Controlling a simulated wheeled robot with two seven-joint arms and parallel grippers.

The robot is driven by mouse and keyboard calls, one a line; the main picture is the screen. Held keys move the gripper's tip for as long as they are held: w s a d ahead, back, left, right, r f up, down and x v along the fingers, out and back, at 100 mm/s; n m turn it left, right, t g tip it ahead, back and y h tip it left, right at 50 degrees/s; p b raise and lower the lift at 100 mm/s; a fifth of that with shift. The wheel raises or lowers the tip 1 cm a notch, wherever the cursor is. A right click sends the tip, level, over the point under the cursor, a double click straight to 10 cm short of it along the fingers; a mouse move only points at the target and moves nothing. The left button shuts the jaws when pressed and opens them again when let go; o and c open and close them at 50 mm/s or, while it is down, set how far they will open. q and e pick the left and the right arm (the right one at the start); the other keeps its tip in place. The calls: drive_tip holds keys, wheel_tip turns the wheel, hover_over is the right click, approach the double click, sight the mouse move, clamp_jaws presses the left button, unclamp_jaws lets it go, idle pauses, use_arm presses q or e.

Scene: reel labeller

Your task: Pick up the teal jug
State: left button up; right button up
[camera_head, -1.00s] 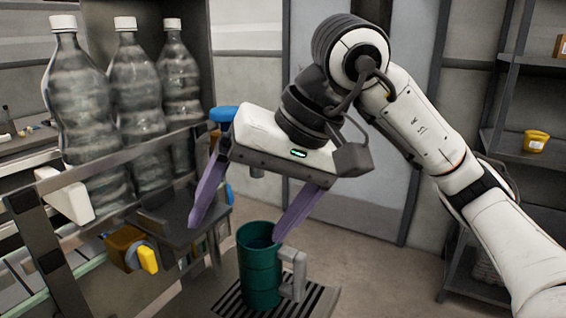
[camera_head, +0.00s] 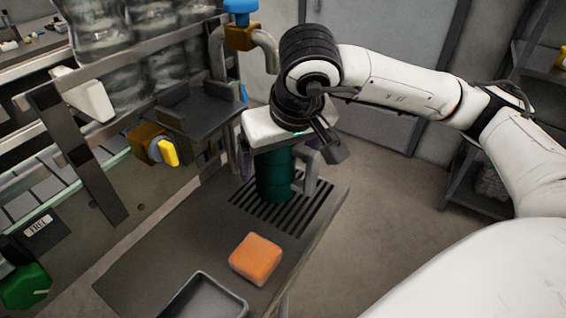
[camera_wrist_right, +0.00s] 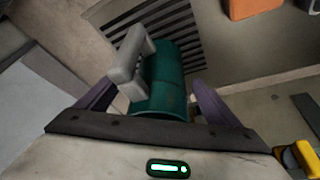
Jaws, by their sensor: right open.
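The teal jug (camera_head: 274,176) stands upright on the slotted drip grate, its grey handle to the right in the head view. It also shows in the right wrist view (camera_wrist_right: 166,82), between the purple fingers. My right gripper (camera_wrist_right: 155,95) is open, with one finger on each side of the jug. In the head view the hand covers the jug's top and most of the fingers. I cannot tell whether the fingers touch the jug. My left gripper is not in view.
The slotted grate (camera_head: 310,212) is set in a grey shelf. An orange block (camera_head: 256,258) and a dark tray (camera_head: 205,300) lie nearer. A yellow-handled valve (camera_head: 163,152) and a blue-topped tap (camera_head: 241,22) are at the left.

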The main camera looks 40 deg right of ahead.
drive_tip(key=shift+x, duration=0.85)
drive_tip(key=shift+r, duration=0.1)
drive_tip(key=c, duration=1.6)
drive_tip(key=shift+c, duration=0.7)
drive_tip(key=shift+r, duration=0.2)
